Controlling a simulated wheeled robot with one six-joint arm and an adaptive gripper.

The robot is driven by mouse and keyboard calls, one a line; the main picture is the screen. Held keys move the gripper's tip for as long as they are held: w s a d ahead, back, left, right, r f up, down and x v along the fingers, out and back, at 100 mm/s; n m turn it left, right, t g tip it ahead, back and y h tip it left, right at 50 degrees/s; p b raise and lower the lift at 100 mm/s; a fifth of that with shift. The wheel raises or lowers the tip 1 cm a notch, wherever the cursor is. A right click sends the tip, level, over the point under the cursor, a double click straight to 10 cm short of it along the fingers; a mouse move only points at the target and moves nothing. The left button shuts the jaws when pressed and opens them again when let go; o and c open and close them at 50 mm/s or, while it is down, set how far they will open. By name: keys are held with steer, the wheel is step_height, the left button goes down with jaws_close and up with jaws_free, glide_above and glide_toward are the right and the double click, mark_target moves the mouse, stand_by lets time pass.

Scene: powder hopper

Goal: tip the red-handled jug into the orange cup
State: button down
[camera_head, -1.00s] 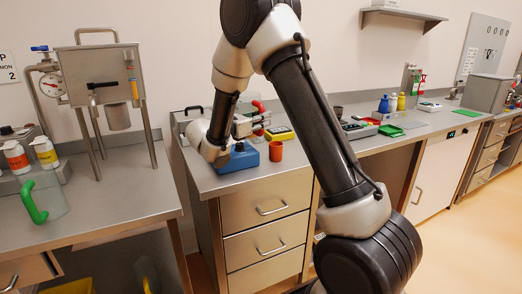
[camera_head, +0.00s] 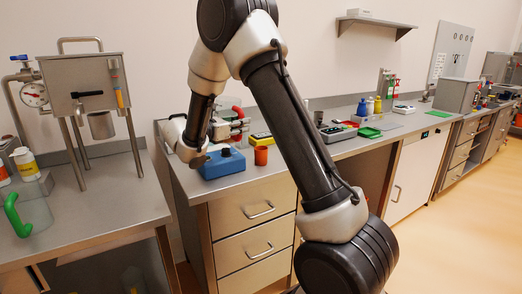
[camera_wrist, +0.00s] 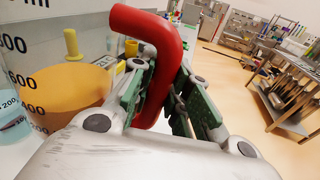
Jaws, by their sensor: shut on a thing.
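The red handle (camera_wrist: 156,55) of the clear graduated jug (camera_wrist: 45,50) stands between the two green-padded fingers of my gripper (camera_wrist: 155,85) in the wrist view. My gripper is shut on this handle. An orange mass shows through the jug's wall; I cannot tell whether it is inside or behind. In the head view the red handle (camera_head: 237,112) shows at my gripper (camera_head: 232,124) over the counter, and my arm hides most of the jug. The orange cup (camera_head: 261,156) stands upright on the counter, lower right of the gripper.
A blue device (camera_head: 222,163) stands just left of the cup, a yellow one (camera_head: 261,139) behind it. A green-handled jug (camera_head: 15,214) and a steel hopper (camera_head: 85,85) are at left. Bottles (camera_head: 369,106) and a green tray (camera_head: 370,132) are farther right.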

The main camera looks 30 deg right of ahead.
steer(key=shift+d+r+m+y, duration=0.15)
steer(key=shift+r+m+y, duration=0.05)
steer(key=shift+m+y, duration=0.25)
steer(key=shift+s+d+r+m+y, duration=0.15)
steer(key=shift+r+m+y, duration=0.1)
steer(key=shift+r+y, duration=0.25)
steer(key=shift+s+d+r+m+y, duration=0.1)
steer(key=shift+r+m+y, duration=0.15)
steer(key=shift+r, duration=0.35)
steer(key=f+m+y, duration=0.2)
steer(key=y, duration=0.1)
steer(key=shift+s+d+f, duration=0.15)
steer(key=shift+d+f, duration=0.25)
steer(key=shift+t+y, duration=0.3)
steer(key=shift+w+a+f+m+y+p, duration=0.2)
steer(key=shift+a+f+m+y+p, duration=0.15)
steer(key=shift+f+y+p, duration=0.25)
stand_by(1.4)
steer(key=shift+w+a+r+m+t+y+p, duration=0.1)
steer(key=shift+a+m+t+y+p, duration=0.2)
steer(key=shift+y+p, duration=0.4)
stand_by(1.7)
steer(key=shift+y, duration=0.3)
stand_by(0.8)
